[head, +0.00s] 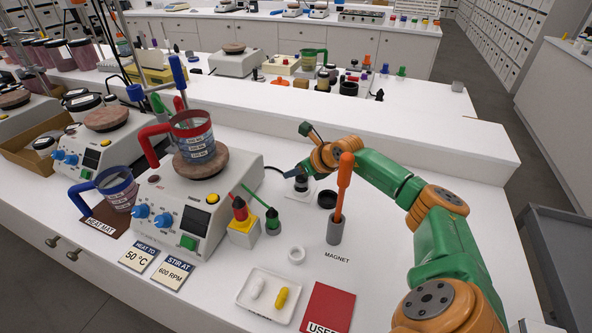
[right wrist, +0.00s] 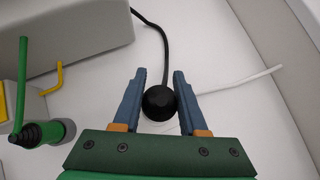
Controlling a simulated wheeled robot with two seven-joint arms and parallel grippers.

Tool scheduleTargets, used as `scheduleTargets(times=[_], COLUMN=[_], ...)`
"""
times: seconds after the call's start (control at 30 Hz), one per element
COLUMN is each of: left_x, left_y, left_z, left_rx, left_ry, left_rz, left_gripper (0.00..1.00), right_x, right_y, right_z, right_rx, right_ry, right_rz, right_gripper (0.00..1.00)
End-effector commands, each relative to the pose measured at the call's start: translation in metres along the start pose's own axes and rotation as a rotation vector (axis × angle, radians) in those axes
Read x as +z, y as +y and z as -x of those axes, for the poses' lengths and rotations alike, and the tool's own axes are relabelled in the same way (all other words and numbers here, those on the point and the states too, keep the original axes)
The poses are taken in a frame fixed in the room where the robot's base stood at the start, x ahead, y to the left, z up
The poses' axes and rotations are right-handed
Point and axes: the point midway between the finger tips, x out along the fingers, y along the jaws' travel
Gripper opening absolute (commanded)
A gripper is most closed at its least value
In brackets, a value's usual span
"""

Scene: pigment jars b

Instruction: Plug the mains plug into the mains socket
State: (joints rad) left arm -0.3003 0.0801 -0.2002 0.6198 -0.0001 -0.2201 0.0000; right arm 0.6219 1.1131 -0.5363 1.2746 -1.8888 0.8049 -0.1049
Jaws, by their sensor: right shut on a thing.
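The mains plug (right wrist: 159,103) is a rounded black body with a black cable running up and away in the right wrist view. My right gripper (right wrist: 159,74) is shut on it, a blue finger on either side. In the head view my right gripper (head: 290,171) reaches in from the right, at the right of the hotplate stirrer (head: 192,205). A small white square piece (head: 299,194), which looks like the mains socket, lies just below the fingers. The plug hides most of the socket in the wrist view; I cannot tell whether they touch. My left gripper is out of view.
A grey holder (head: 335,231) with an orange-handled tool stands near my right arm. A black ring (head: 327,198), a green bottle (head: 272,222) and a white ring (head: 296,255) are nearby. A white tray (head: 249,306) lies in front. A raised ledge (head: 400,140) runs behind.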

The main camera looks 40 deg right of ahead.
Motion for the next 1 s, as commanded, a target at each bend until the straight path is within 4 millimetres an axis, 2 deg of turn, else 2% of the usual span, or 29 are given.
scheduleTargets(times=[0.97,1.0], left_x=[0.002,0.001], left_y=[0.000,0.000], left_z=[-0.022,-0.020], left_rx=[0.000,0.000], left_ry=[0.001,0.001], left_rz=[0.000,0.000], left_gripper=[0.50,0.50], right_x=[-0.018,-0.017], right_y=[0.000,0.000], right_z=[-0.018,-0.017], right_rx=[0.000,0.000], right_ry=[0.000,0.000], right_rz=[0.000,0.000], right_gripper=[0.00,0.53])
